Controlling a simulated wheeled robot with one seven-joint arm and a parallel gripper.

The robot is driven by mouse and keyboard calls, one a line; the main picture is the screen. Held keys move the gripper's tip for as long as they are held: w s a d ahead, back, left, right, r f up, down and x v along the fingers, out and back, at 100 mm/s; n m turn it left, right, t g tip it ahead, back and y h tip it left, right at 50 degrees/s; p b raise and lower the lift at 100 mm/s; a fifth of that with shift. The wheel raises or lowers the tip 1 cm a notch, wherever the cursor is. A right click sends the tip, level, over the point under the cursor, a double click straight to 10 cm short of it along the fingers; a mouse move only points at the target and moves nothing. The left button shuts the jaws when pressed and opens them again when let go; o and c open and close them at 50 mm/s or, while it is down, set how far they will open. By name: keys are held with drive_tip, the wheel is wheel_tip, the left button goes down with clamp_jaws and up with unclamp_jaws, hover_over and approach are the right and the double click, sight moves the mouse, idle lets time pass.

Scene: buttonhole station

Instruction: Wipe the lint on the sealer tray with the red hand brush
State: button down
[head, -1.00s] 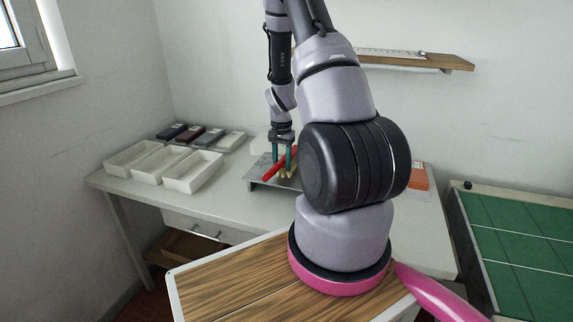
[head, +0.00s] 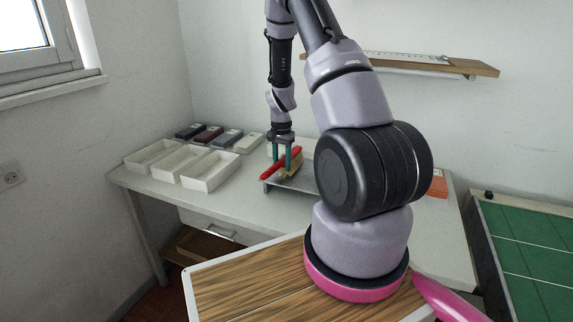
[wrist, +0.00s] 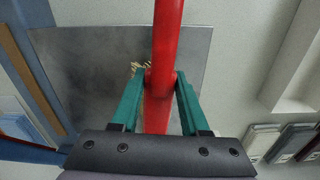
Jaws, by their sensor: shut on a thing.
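The red hand brush (head: 269,172) is held between the teal fingers of my gripper (head: 282,160), at the left part of the sealer tray in the head view. Its tan bristles (head: 291,169) face down; I cannot tell whether they touch the tray. The sealer tray (head: 302,186) is a grey metal plate on the table, partly hidden by my arm. In the wrist view, the red handle (wrist: 167,30) runs between the fingertips (wrist: 160,80) over the bare grey tray (wrist: 85,75). A few straw-coloured bristles (wrist: 135,68) show beside the handle. I cannot make out lint.
White open bins (head: 208,172) stand left on the table (head: 240,205), with several small dark and grey boxes (head: 208,134) behind them. An orange item (head: 437,184) lies at the right. A wall shelf (head: 450,66) hangs above. A green-topped surface (head: 530,235) stands far right.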

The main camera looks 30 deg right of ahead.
drive_tip(key=shift+w+a+r, duration=0.1)
drive_tip(key=shift+w+a, duration=1.1)
drive_tip(key=shift+w, duration=0.2)
drive_tip(key=shift+s+a, duration=0.45)
drive_tip(key=shift+a, duration=0.1)
drive_tip(key=shift+s+d, duration=1.7)
drive_tip(key=shift+s, duration=0.25)
drive_tip(key=shift+s+d, duration=1.7)
drive_tip(key=shift+s, duration=0.2)
drive_tip(key=shift+s+d, duration=1.7)
drive_tip(key=shift+s, duration=0.25)
drive_tip(key=shift+w+r, duration=0.1)
drive_tip(key=shift+r, duration=2.75)
drive_tip(key=shift+r, duration=0.15)
drive_tip(key=shift+r, duration=1.35)
